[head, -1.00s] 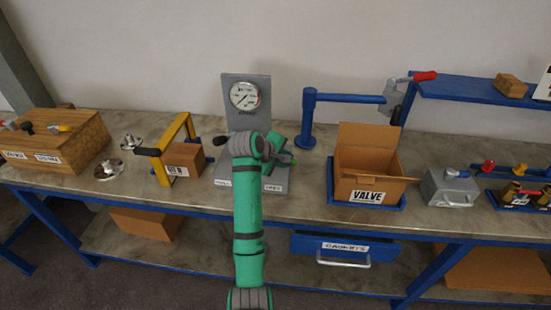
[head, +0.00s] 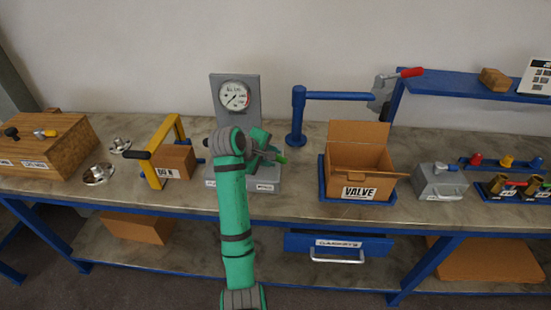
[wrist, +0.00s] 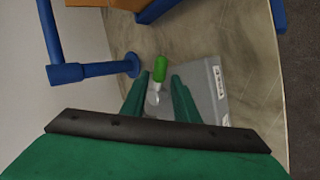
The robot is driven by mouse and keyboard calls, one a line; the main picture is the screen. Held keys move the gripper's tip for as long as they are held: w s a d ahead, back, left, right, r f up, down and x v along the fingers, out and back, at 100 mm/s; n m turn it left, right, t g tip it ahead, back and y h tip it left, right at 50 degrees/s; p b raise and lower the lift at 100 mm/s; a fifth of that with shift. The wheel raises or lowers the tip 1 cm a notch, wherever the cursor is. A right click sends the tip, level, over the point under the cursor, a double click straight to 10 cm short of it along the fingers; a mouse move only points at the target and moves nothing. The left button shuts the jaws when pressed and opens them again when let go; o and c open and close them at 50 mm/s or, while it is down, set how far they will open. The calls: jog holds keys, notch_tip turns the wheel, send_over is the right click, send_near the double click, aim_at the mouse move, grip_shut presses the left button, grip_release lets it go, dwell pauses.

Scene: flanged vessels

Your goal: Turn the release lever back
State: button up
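The grey gauge stand (head: 252,110) is on the bench, with a round white-faced gauge (head: 235,95) on its upright plate. A lever with a green handle (head: 281,159) shows at the right of its base, beside my gripper (head: 266,148); my own arm hides part of the stand. In the wrist view, the green handle (wrist: 160,68) lies just beyond the fingertips, and its metal shaft runs back between the fingers. My gripper (wrist: 160,92) is open, with a visible gap between the two fingers. Whether either finger touches the shaft I cannot tell.
A yellow frame (head: 159,165) and a small brown box stand left of the gauge stand. A blue post with a side arm (head: 298,115) rises behind right. An open cardboard box labelled VALVE (head: 355,175) stands further right. Some bare bench lies between stand and box.

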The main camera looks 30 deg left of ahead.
aim_at(277, 158)
jog(key=v, duration=0.6)
jog(key=shift+s+r, duration=0.25)
jog(key=shift+s, duration=0.05)
jog(key=c, duration=0.4)
jog(key=w+d+r+m, duration=0.1)
jog(key=w+m, duration=0.2)
jog(key=w+d+r+m+g, duration=0.1)
jog(key=w+d+r+m, duration=0.1)
jog(key=w+m, duration=0.1)
jog(key=w+d+r+m, duration=0.2)
jog(key=w+m, duration=0.1)
jog(key=shift+d+g+h, duration=0.1)
jog(key=shift+g+h, duration=0.2)
jog(key=shift+h, duration=0.1)
grip_shut()
jog(key=w+a+f+m+g+y, duration=0.1)
jog(key=w+a+f+m+g, duration=0.1)
jog(key=f+m, duration=0.7)
jog(key=shift+w+a+f+g, duration=0.15)
jog(key=shift+a+f+g, duration=0.55)
jog(key=shift+f, duration=0.45)
